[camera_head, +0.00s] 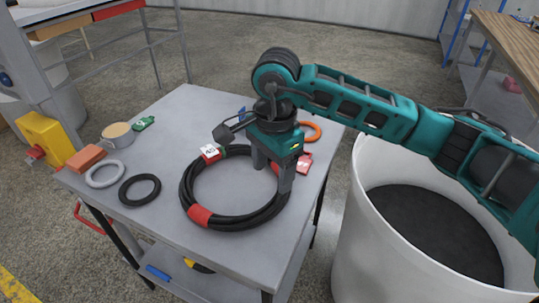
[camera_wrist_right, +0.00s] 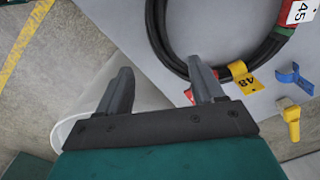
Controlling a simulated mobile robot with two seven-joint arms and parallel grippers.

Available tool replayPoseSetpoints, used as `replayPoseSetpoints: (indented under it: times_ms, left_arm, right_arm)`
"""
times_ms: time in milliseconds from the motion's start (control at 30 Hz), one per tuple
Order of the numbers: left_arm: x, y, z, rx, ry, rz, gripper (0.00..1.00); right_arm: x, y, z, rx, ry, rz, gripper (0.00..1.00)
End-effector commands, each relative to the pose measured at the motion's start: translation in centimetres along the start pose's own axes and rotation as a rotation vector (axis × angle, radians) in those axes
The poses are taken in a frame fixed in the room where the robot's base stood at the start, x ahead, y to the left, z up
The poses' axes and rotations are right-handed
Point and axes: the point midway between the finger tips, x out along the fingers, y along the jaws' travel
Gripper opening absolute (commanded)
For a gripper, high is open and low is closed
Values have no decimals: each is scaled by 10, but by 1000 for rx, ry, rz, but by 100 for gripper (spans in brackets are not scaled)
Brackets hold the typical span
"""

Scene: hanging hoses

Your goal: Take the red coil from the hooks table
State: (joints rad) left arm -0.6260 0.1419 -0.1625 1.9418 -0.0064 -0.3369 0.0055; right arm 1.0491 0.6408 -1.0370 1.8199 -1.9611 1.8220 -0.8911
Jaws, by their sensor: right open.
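A large black hose coil with red bands (camera_head: 201,216) lies flat on the grey table (camera_head: 255,252). A white tag reading 45 is on its far side. My right gripper (camera_head: 271,178) is over the right side of the coil, open, fingers pointing down, one finger toward the inside of the ring and the other near its outer edge. In the right wrist view the coil (camera_wrist_right: 158,40) passes by the right fingertip, with a yellow tag reading 48 and the 45 tag. I cannot tell whether the fingers touch the hose. My left gripper is not in view.
On the table lie a small black ring (camera_head: 140,189), a grey ring (camera_head: 105,173), an orange ring (camera_head: 311,131), an orange block (camera_head: 86,158) and a tape roll (camera_head: 118,134). A large white bin (camera_head: 357,245) stands right of the table.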

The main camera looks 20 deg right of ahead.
Motion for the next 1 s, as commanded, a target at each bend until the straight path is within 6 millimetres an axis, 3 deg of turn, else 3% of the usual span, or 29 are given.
replayPoseSetpoints:
  times_ms: [300, 500, 700, 1000]
  left_arm:
    - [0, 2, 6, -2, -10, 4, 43]
    - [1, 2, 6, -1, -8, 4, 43]
    - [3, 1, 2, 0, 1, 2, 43]
    - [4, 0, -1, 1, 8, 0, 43]
  right_arm:
    - [64, 1, 1, 2, -1, 5, 67]
    - [94, 0, 1, 1, -2, 2, 67]
    - [109, 0, 1, 0, -1, 0, 67]
    - [111, 0, 1, 0, -1, 0, 67]
